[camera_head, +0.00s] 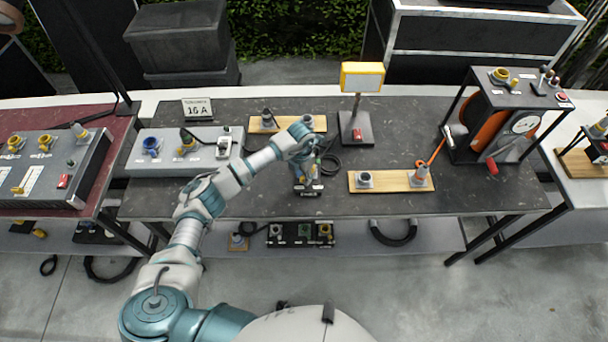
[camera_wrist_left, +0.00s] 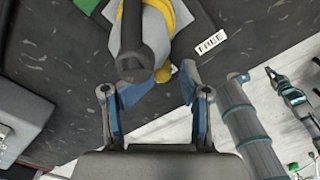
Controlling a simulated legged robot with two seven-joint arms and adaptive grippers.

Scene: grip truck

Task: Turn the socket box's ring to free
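The small dark socket box (camera_head: 307,192) stands near the front middle of the black table, with a white label on its front. My left gripper (camera_head: 311,168) is right above it and hides most of its top. In the left wrist view a grey plug-like body with a yellow ring (camera_wrist_left: 183,12) stands on a dark surface, with a black cylindrical part in front. A white label (camera_wrist_left: 210,42) lies beside it; its tilted text is hard to read. The left gripper's blue fingers (camera_wrist_left: 157,87) are spread apart near the body's lower end. Contact cannot be told. My right gripper is out of view.
A cable reel rack (camera_head: 507,125) stands at the right end.

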